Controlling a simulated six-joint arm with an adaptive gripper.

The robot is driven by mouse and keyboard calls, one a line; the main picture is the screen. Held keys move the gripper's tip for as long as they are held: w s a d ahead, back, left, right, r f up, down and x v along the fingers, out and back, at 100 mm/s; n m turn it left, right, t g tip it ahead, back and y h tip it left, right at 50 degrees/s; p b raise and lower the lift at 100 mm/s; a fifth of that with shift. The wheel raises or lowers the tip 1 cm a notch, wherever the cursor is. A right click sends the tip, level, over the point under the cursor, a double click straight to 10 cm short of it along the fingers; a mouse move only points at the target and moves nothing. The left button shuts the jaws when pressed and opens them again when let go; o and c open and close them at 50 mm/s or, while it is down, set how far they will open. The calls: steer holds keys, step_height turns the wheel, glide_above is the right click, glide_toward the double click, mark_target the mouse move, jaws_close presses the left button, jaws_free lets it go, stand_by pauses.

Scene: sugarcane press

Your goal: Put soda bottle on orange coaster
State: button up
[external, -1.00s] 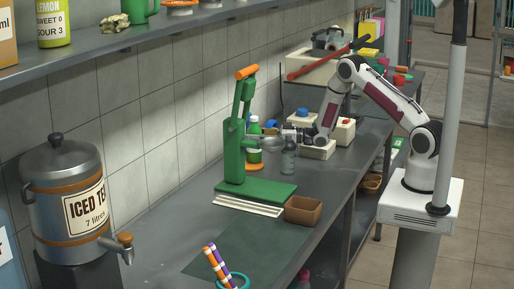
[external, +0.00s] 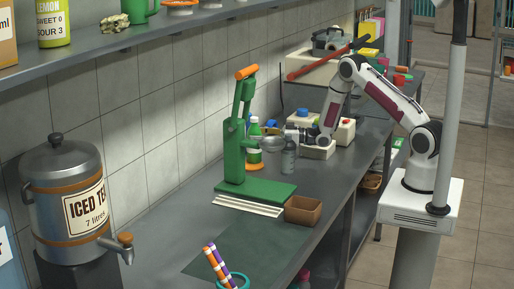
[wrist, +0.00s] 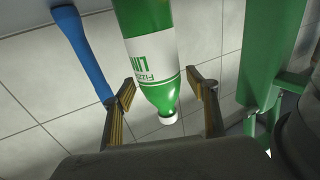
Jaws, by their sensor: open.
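The soda bottle (external: 254,142) is green with a white label. In the external view it stands upright beside the green press, which partly hides it. The orange coaster (external: 254,165) shows at the bottle's base, and the bottle appears to rest on it. In the wrist view the bottle (wrist: 155,55) shows upside down, its white cap toward the gripper body. My gripper (wrist: 162,84) is open, with one finger on each side of the bottle and visible gaps. In the external view my gripper (external: 284,131) reaches in from the right. The coaster is not visible in the wrist view.
The green press (external: 240,150) stands left of the bottle. A grey-clear bottle (external: 289,156) stands just in front of my gripper. A metal bowl (external: 270,143) and white boxes with colored tops (external: 343,130) are nearby. A brown box (external: 303,210) sits at the counter's front edge.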

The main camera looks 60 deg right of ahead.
steer(key=v, duration=0.6)
steer(key=shift+s, duration=0.15)
steer(key=shift+r, duration=0.1)
stand_by(0.5)
step_height(320, 180, up, 10)
steer(key=g+h, duration=0.2)
steer(key=h, duration=0.3)
steer(key=s+r+m+g+h, duration=0.2)
steer(key=s+r+g+h, duration=0.1)
steer(key=s+r, duration=0.5)
steer(key=s+a+m+g, duration=0.1)
steer(key=s+a+g, duration=0.2)
steer(key=s, duration=1.4)
steer(key=s+a+m+g+y, duration=0.1)
steer(key=s+a+g, duration=0.2)
steer(key=s+a, duration=0.4)
steer(key=s, duration=0.9)
steer(key=shift+s+a+r, duration=0.2)
steer(key=shift+s+a, duration=0.2)
